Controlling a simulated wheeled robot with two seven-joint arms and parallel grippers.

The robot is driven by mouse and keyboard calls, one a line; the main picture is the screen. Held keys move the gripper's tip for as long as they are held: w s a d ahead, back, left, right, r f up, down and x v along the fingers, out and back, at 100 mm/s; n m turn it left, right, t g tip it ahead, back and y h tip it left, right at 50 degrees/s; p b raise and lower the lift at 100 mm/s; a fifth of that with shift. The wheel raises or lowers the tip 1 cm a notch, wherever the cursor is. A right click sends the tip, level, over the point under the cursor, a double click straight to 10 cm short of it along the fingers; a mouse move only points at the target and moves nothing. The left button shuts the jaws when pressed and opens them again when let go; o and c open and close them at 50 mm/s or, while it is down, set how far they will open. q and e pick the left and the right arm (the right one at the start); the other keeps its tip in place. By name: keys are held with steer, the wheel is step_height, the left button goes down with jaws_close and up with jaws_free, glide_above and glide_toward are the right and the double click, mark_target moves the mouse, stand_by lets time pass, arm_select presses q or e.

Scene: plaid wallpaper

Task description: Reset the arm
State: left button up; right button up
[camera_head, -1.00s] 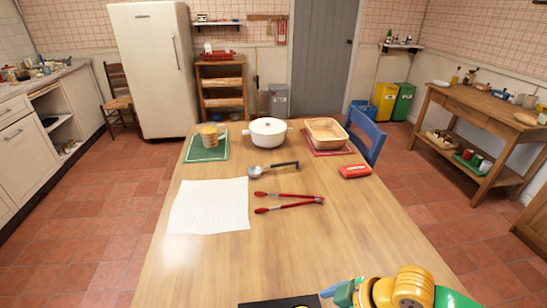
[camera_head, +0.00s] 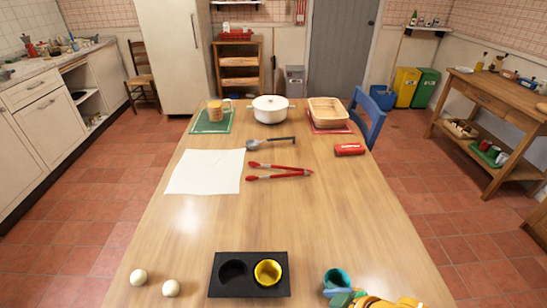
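The task names no object. Part of my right arm and gripper (camera_head: 338,294) shows at the bottom edge, right of centre, in yellow, green and blue. A teal cup (camera_head: 337,277) with a dark opening is right at it; I cannot tell whether the fingers touch or hold it. The fingers are mostly hidden or cut off by the picture edge. My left gripper is out of view. A black tray (camera_head: 223,289) with two round wells lies at the front of the table, with a yellow cup (camera_head: 268,272) in its right well and the left well empty.
Two white balls (camera_head: 139,277) lie at the front left of the wooden table (camera_head: 330,222). Red tongs (camera_head: 280,177), a ladle (camera_head: 254,144), a white cloth (camera_head: 204,172), a red packet (camera_head: 349,149), a white pot (camera_head: 270,109) and a basket (camera_head: 328,110) lie farther back. The middle right is clear.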

steer(key=s+d+f+m+g+h, duration=0.1)
steer(key=s+d+f+m+h, duration=0.4)
steer(key=s+d+m, duration=0.3)
step_height(320, 180, down, 15)
steer(key=s+g, duration=0.1)
steer(key=s, duration=0.1)
steer(key=s+d+f+g, duration=0.1)
steer(key=s+f, duration=1)
steer(key=s, duration=0.1)
steer(key=shift+s+d+f+n+g, duration=0.15)
steer(key=shift+s+f+n+g, duration=0.15)
